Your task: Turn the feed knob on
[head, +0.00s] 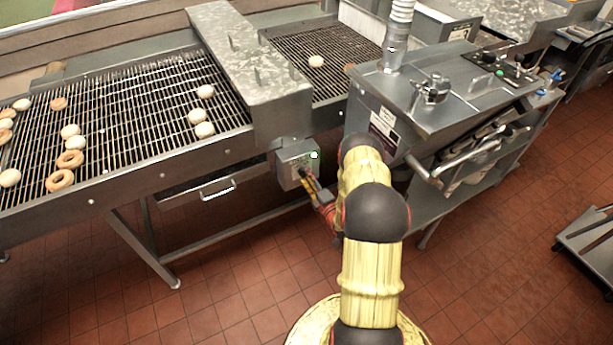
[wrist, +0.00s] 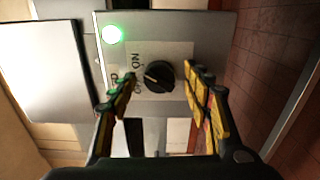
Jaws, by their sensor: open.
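The feed knob (wrist: 158,76) is a round black dial on a grey control box, seen in the wrist view. A pale label plate (wrist: 180,52) around it carries sideways lettering, with "ON" readable beside the dial. A green lamp (wrist: 112,34) glows on the same face. The box (head: 290,155) also shows in the head view, on the side of the conveyor, with the knob itself not clear there. My gripper (wrist: 163,74) is open, its yellow-and-black fingers on either side of the knob. I cannot tell whether either finger touches it.
The conveyor (head: 110,85) carries several doughnuts and passes under a metal hood (head: 245,60). A steel machine (head: 440,90) with a hose and side handle stands close to the right of my arm. The tiled floor (head: 235,300) in front is clear.

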